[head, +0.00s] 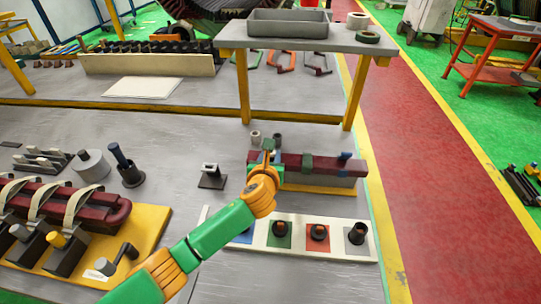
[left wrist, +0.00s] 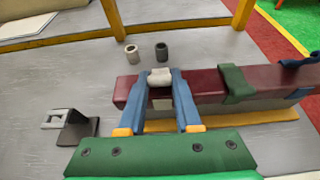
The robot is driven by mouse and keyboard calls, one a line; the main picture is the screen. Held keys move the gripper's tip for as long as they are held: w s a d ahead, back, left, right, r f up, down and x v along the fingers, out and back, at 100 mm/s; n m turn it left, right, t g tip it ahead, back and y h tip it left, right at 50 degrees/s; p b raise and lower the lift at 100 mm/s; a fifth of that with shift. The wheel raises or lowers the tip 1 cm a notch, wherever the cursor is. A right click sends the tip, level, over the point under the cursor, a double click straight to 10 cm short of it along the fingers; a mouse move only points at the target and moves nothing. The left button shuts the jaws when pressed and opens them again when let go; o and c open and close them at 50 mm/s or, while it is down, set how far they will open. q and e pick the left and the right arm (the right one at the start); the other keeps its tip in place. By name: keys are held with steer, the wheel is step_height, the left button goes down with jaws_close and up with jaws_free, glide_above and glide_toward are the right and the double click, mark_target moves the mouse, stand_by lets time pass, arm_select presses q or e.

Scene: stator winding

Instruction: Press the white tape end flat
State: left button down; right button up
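A dark red bar (head: 322,162) lies on the bench, with a green band (head: 307,163) around it and a blue one (head: 344,161) near its right end. My left gripper (head: 268,150) is at the bar's left end. In the left wrist view its blue fingers (left wrist: 162,82) point away over the bar and stand apart. A small white rounded piece (left wrist: 160,76) sits between the fingertips, and a pale patch (left wrist: 162,104) shows on the bar just below it. I cannot tell whether the fingers grip the white piece. My right gripper is not in view.
A light cup (left wrist: 131,54) and a dark cup (left wrist: 162,51) stand behind the bar. A small black stand (head: 212,177) is to the left. A white board (head: 337,248) with coloured squares lies in front. A raised grey shelf (head: 300,35) stands behind.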

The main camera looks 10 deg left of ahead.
arm_select(q)
steer(key=shift+f, duration=0.2)
steer(key=t+b, duration=0.1)
steer(key=b, duration=0.1)
steer(key=f+t+b, duration=0.1)
steer(key=b, duration=0.2)
steer(key=f+t+b, duration=0.1)
steer(key=b, duration=0.1)
steer(key=shift+s+t+b, duration=0.3)
steer(key=shift+s, duration=0.05)
steer(key=shift+r, duration=0.2)
steer(key=shift+r+t, duration=0.25)
steer(key=shift+t, duration=0.05)
steer(key=c, duration=0.6)
jaws_free()
steer(key=shift+s, duration=0.1)
steer(key=s, duration=0.7)
